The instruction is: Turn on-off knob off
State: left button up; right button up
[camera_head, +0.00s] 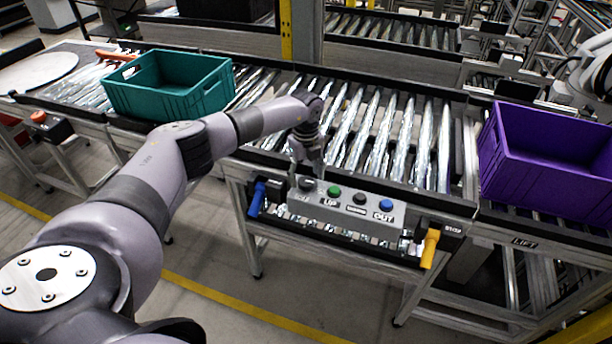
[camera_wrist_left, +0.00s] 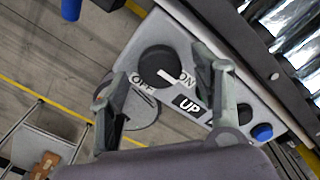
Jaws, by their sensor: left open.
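A black round on-off knob (camera_wrist_left: 157,66) sits on a grey control box (camera_head: 347,216). In the left wrist view, its white pointer mark faces the "ON" label, with "OFF" printed beside it. My left gripper (camera_wrist_left: 166,76) is open, its two fingers apart on either side of the knob. I cannot tell whether either finger touches it. In the head view, my left gripper (camera_head: 306,168) hangs at the left end of the box and partly covers the knob (camera_head: 306,184). My right gripper is not in view.
On the box, green (camera_head: 334,191), black (camera_head: 360,199) and blue (camera_head: 386,205) buttons stand right of the knob. Blue (camera_head: 257,199) and yellow (camera_head: 430,248) handles flank it. A teal crate (camera_head: 170,92) and a purple crate (camera_head: 548,165) sit on the roller conveyor (camera_head: 390,135).

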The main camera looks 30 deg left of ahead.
pick_arm(q)
jog(key=shift+f, duration=0.95)
jog(key=c, duration=1.2)
